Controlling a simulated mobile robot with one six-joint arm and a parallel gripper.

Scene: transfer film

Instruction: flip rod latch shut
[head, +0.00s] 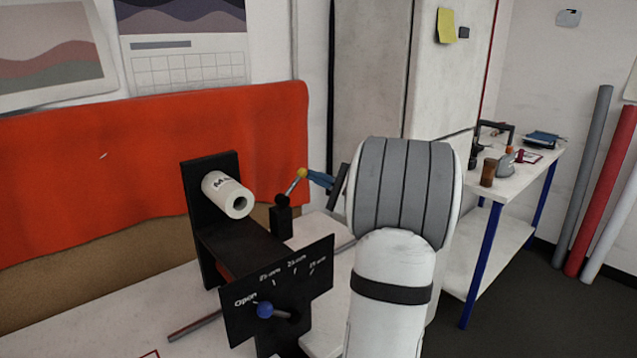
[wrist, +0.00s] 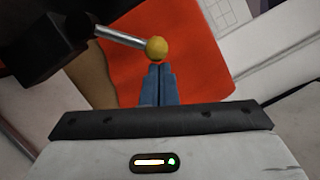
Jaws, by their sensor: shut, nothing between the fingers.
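The rod latch is a short metal rod (head: 292,187) with a yellow ball knob (head: 302,173) on its end, rising from a black block (head: 281,220) beside the black film fixture (head: 240,245). The rod tilts up and to the right in the head view. In the wrist view the rod (wrist: 120,37) comes from the upper left and ends in the yellow knob (wrist: 157,48). My gripper (head: 312,178) has blue fingers, shut and empty. In the wrist view the fingertips (wrist: 158,68) are right at the knob; I cannot tell whether they touch it.
A white roll (head: 227,195) sits on the fixture. The front plate (head: 262,290) has printed settings and a blue-knobbed lever (head: 265,310) near "Open". A red sheet (head: 150,160) hangs behind. A white side table (head: 520,175) with tools stands at the right.

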